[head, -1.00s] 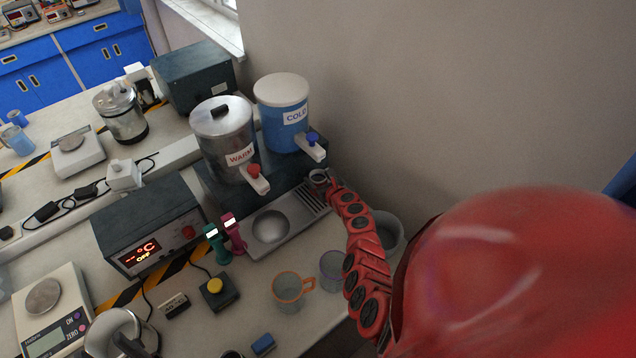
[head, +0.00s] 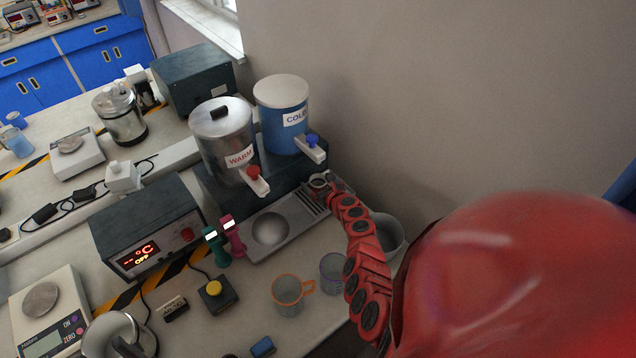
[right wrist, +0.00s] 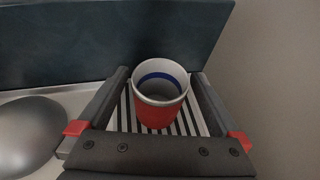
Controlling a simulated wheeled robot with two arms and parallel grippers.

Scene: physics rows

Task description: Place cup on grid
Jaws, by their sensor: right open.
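The cup (right wrist: 158,92), red outside and pale inside with a blue band, stands upright on the striped grid (right wrist: 187,121) in the right wrist view. In the head view the cup (head: 318,181) is small, at the far end of my right arm, below the cold dispenser. The grid (head: 312,203) shows there as a slatted part of the metal drip tray. My right gripper (right wrist: 160,76) is open, with one finger on each side of the cup and visible gaps between. In the head view my right gripper (head: 329,185) is small and partly hidden. My left gripper is not in view.
The warm dispenser (head: 222,135) and cold dispenser (head: 281,110) stand behind the tray, taps overhanging it. A round metal dish (head: 270,229) lies left of the grid. An orange-rimmed mug (head: 289,296), a purple-rimmed mug (head: 332,272) and a grey bowl (head: 388,238) stand nearer.

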